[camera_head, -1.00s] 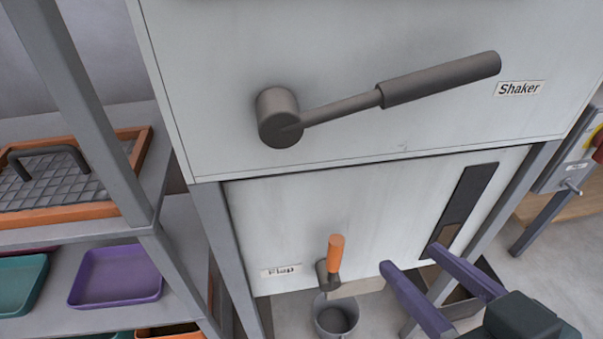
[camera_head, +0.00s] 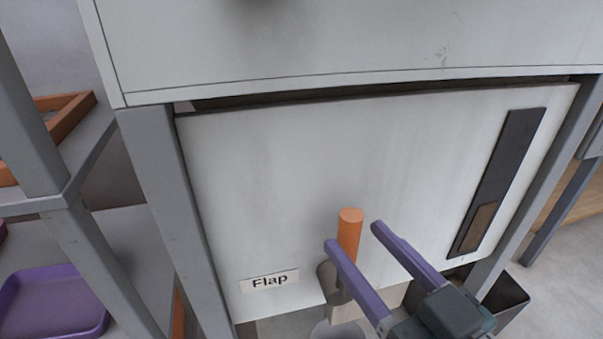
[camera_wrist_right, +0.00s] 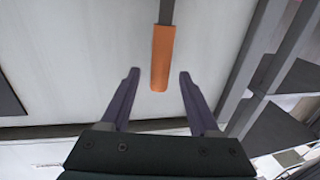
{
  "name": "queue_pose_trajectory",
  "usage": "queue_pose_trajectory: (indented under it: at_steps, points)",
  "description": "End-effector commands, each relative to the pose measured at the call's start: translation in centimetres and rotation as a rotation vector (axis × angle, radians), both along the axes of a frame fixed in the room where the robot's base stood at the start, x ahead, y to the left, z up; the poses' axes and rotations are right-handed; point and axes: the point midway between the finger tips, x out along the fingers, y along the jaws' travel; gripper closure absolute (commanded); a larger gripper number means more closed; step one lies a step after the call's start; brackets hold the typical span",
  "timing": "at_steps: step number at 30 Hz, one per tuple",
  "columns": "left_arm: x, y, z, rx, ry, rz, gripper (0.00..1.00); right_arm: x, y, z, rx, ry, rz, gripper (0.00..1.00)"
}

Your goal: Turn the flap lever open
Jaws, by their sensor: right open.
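The flap lever has an orange handle (camera_head: 349,232) that points up from a dark grey pivot (camera_head: 328,275) low on the white panel, right of the Flap label (camera_head: 270,281). My right gripper (camera_head: 352,235) is open, its two purple fingers reaching toward the handle. In the head view the left finger overlaps the lower part of the lever. In the right wrist view the orange handle (camera_wrist_right: 162,60) lies between and just beyond the fingertips (camera_wrist_right: 160,74), with a gap on each side. My left gripper is not in view.
A grey frame leg (camera_head: 160,190) stands left of the panel. A shelf with a purple tray (camera_head: 52,300) is at the far left. A dark strip with a brown window (camera_head: 478,228) runs up the panel's right side. A dark bin (camera_head: 505,300) stands below right.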

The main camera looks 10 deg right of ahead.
Motion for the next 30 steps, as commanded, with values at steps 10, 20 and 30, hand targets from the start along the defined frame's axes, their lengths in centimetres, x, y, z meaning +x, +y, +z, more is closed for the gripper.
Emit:
queue_pose_trajectory:
  at_steps: [10,20,30]
  points:
    - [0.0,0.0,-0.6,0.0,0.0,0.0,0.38,3.3,0.8,0.0,0.0,0.001,0.001,0.38]
    - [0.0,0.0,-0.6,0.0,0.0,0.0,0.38,3.3,0.8,0.0,0.0,0.001,0.001,0.51]
    - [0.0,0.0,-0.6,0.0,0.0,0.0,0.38,3.3,0.8,0.0,0.0,0.001,0.001,0.89]
